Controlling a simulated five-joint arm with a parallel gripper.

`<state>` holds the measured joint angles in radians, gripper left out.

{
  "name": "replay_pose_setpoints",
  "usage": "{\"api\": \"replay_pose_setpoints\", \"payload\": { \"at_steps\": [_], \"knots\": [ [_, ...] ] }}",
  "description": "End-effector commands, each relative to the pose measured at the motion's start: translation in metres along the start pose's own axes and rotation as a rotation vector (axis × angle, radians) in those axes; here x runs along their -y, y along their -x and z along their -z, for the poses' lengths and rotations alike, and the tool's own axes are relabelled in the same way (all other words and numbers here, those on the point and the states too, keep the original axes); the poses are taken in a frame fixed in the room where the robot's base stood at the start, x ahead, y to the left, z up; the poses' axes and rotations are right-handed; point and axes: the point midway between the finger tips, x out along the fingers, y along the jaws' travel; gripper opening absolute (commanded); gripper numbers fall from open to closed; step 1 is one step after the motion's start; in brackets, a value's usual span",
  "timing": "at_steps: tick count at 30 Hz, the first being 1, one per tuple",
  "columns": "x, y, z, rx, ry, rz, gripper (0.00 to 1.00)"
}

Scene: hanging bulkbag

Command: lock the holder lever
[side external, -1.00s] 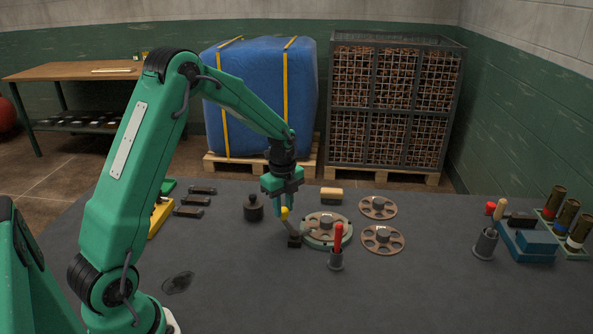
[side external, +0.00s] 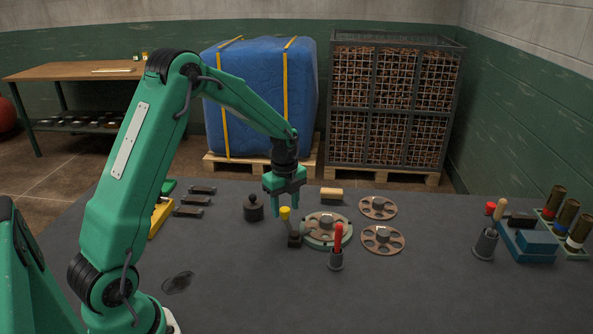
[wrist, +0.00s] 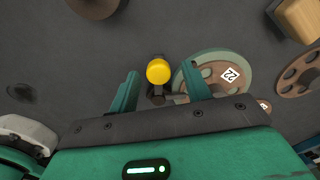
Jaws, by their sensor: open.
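The holder lever has a yellow knob (side external: 285,212) on a short stem rising from a dark base block (side external: 294,240). The stem leans slightly left in the side view. The block stands at the left edge of the round holder (side external: 327,228), which carries a brown disc with holes. My gripper (side external: 284,207) is open just above the lever. In the wrist view, the yellow knob (wrist: 158,71) shows between and slightly beyond my open fingertips (wrist: 160,82), apart from both. The lower stem is partly hidden there.
A dark weight (side external: 253,208) stands to the left, and a wooden-topped block (side external: 332,195) behind. The front table is mostly clear.

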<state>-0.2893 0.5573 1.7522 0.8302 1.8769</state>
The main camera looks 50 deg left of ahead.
Motion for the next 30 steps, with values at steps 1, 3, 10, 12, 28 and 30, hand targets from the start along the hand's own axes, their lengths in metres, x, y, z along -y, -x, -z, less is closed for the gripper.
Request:
{"api": "replay_pose_setpoints", "payload": {
  "at_steps": [1, 3, 10, 12, 28, 30],
  "knots": [
    [0.0, 0.0, 0.0, 0.0, 0.001, -0.001, 0.48],
    [0.0, 0.001, 0.0, 0.0, 0.001, 0.0, 0.48],
    [0.0, 0.016, -0.001, 0.0, 0.001, 0.001, 0.48],
    [0.001, 0.025, -0.001, 0.001, 0.001, 0.003, 0.48],
    [0.0, 0.077, 0.0, 0.0, -0.001, 0.0, 0.48],
    [0.0, 0.078, 0.0, 0.0, -0.001, 0.0, 0.48]
  ]
}}
